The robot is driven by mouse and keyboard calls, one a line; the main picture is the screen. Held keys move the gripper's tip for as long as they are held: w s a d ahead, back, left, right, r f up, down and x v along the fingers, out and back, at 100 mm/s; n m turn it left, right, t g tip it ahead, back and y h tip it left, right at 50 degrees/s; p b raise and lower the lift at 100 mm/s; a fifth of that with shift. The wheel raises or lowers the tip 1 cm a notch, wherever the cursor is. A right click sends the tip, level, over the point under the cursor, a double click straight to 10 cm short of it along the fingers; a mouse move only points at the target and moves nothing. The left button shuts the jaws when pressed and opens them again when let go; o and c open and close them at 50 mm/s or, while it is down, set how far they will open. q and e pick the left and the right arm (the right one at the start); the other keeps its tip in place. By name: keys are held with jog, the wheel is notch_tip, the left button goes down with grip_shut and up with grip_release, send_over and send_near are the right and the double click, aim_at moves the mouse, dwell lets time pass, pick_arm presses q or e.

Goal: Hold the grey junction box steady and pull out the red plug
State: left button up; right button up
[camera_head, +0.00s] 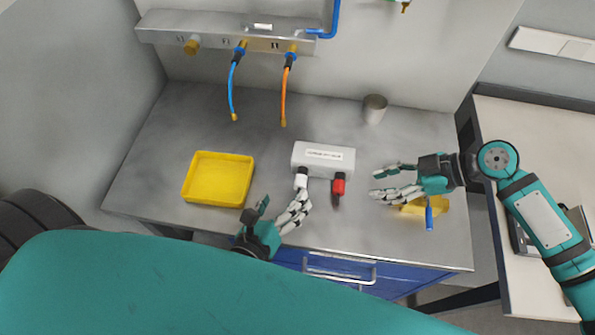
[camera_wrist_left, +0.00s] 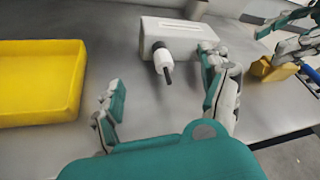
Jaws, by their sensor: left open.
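The grey junction box (camera_head: 323,157) stands on the metal worktop (camera_head: 150,180), with a label on its upper face. A white plug (camera_head: 301,179) and the red plug (camera_head: 339,185) sit in its front side. My left gripper (camera_head: 280,206) is open and empty, in front of the box near the white plug. In the left wrist view, the box (camera_wrist_left: 180,36) and the white plug (camera_wrist_left: 163,60) are ahead of its spread fingers (camera_wrist_left: 160,95); the red plug is hidden there. My right gripper (camera_head: 385,182) is to the right of the box, fingers apart, touching neither box nor plugs.
A yellow tray (camera_head: 187,190) lies left of the box. A metal cup (camera_head: 375,109) stands behind right. Blue (camera_head: 231,88) and orange (camera_head: 284,97) hoses hang from the wall rail.

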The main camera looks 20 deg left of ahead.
aim_at(297, 181)
pick_arm(q)
jog(key=x, duration=1)
grip_shut()
dwell(0.7)
jog(key=c, duration=0.5)
grip_release()
jog(key=shift+s, duration=0.15)
